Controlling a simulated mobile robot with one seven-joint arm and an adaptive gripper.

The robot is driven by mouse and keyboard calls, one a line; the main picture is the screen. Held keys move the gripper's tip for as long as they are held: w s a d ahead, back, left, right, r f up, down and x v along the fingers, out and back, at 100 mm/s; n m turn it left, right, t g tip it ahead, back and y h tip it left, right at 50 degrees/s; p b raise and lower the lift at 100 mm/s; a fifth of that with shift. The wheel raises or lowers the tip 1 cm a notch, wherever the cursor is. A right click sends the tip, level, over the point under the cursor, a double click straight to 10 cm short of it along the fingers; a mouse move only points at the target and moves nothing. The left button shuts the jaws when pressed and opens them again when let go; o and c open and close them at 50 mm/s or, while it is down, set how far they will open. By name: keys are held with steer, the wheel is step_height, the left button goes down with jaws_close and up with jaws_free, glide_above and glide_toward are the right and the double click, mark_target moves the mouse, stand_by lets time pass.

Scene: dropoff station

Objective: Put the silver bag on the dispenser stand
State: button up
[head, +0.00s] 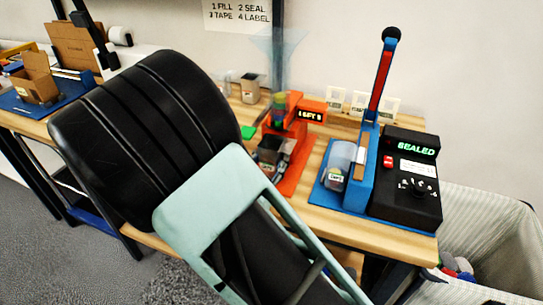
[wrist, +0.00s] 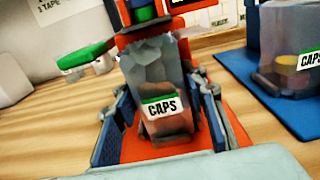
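The silver bag (wrist: 150,70), with a green-edged CAPS label and reddish contents low inside, stands upright on the orange base of the dispenser stand (wrist: 190,25), below its spout. The bag is small and partly hidden in the head view (head: 270,143); the orange stand (head: 297,165) shows beside it. My gripper (wrist: 164,110) is open, with one blue-padded finger on each side of the bag. Orange base shows between the left finger and the bag; the right finger is very close, and I cannot tell if it touches.
Right of the stand is a blue sealer (head: 364,165) holding another CAPS bag (head: 334,179), then a black SEALED box (head: 405,185). A grey cup (head: 250,88) stands behind. A fabric bin (head: 490,225) is at the right. My arm covers the table's middle.

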steer(key=o, duration=0.3)
steer(key=shift+r, duration=0.15)
steer(key=shift+s+a+r, duration=0.1)
steer(key=shift+s, duration=0.1)
steer(key=p+v, duration=0.1)
steer(key=v, duration=1)
steer(key=shift+s, duration=0.35)
steer(key=shift+w, duration=0.1)
